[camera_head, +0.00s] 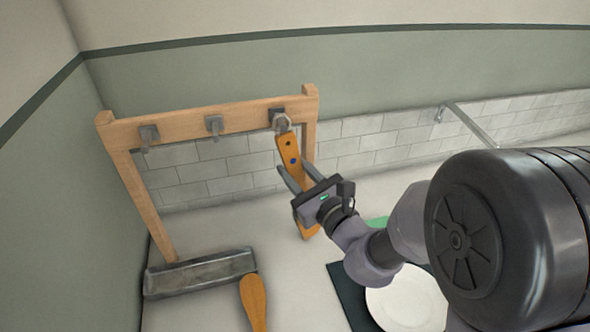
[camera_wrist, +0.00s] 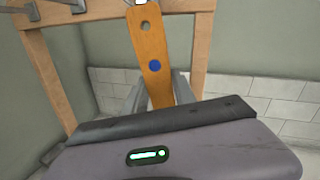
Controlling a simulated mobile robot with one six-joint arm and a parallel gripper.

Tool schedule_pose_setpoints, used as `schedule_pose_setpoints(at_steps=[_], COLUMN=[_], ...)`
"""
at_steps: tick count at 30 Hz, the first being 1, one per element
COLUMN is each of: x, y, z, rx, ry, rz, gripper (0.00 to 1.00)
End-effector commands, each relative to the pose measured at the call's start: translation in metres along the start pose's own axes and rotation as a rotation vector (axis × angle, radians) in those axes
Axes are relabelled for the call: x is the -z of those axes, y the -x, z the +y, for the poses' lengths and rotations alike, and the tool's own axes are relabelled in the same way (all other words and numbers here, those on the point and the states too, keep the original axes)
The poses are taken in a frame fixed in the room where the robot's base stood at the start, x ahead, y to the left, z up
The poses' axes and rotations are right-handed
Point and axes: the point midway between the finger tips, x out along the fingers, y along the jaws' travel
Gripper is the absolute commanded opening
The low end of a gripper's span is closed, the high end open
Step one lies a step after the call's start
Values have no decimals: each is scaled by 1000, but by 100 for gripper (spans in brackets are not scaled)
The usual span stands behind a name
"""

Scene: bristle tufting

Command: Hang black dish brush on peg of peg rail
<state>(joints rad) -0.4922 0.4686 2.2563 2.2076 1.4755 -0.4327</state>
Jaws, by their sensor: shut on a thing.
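My gripper (camera_head: 293,170) is shut on an orange-brown wooden handle (camera_head: 287,150), which stands nearly upright with its top leaning slightly left. The handle has a dark hole and a blue dot; it also shows in the wrist view (camera_wrist: 152,45) between my fingers (camera_wrist: 158,92). I take it for the dish brush; no black bristles can be made out.
Two other pegs, middle (camera_head: 214,125) and left (camera_head: 149,134), look empty. A grey metal trough (camera_head: 200,272) lies at the rail's left foot, with another wooden handle (camera_head: 254,302) beside it. A white plate (camera_head: 408,302) sits on a dark mat (camera_head: 347,296). A metal wall bar (camera_head: 468,124) is at right.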

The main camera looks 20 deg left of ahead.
Motion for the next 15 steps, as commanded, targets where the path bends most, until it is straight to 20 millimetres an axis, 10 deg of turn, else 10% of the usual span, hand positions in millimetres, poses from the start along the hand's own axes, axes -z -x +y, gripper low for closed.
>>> schedule_pose_setpoints(at_steps=[4,5,9,15], x=[-1,-1,-1,0], y=[0,0,0,0], z=[-1,-1,0,0], rx=[1,1,1,1], ry=[1,1,1,1], rz=[-2,-2,-2,-1], gripper=[0,34,57,57])
